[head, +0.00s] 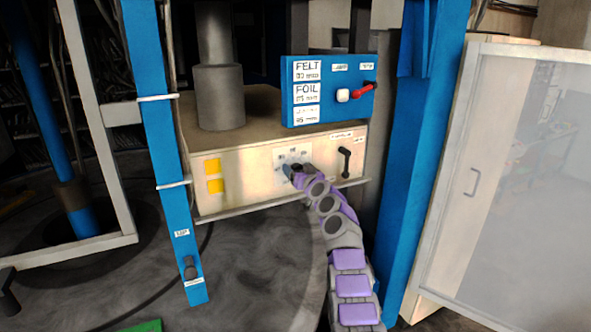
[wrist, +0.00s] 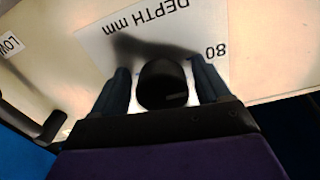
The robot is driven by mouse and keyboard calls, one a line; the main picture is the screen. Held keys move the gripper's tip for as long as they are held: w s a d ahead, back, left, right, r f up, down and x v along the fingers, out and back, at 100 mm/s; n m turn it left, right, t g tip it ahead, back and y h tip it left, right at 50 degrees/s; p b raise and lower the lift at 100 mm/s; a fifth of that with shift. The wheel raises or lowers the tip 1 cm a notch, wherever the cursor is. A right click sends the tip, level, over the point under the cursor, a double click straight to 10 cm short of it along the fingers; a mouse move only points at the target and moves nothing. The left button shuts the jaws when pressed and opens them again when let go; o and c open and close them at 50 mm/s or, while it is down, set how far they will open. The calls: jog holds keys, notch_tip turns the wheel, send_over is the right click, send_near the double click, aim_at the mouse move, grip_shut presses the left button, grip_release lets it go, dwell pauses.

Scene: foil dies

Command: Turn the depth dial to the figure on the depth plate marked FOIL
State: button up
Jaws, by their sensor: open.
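The depth dial (wrist: 163,83) is a round black knob on a white scale plate (wrist: 105,40). In the wrist view the plate reads "DEPTH mm", upside down, with "80" near the knob. My gripper (wrist: 162,88) is open with one finger on each side of the knob; I cannot tell whether they touch it. A faint light line shows on the knob's near side. In the head view my gripper (head: 291,170) is at the panel and hides the dial. The depth plate with the FOIL label (head: 306,92) is on the blue box; its figure is too blurred to read.
The blue box (head: 362,108) also carries a FELT label (head: 307,71), a white button (head: 343,95) and a red lever (head: 362,90). A black handle (head: 345,161) is right of the dial. A blue post (head: 160,130) stands left.

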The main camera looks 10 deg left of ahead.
jog(key=shift+a, duration=0.1)
jog(key=shift+c, duration=0.2)
jog(key=c, duration=1)
jog(key=shift+m, duration=0.4)
jog(key=m, duration=0.3)
jog(key=shift+m+b, duration=0.35)
jog(key=shift+m, duration=2.15)
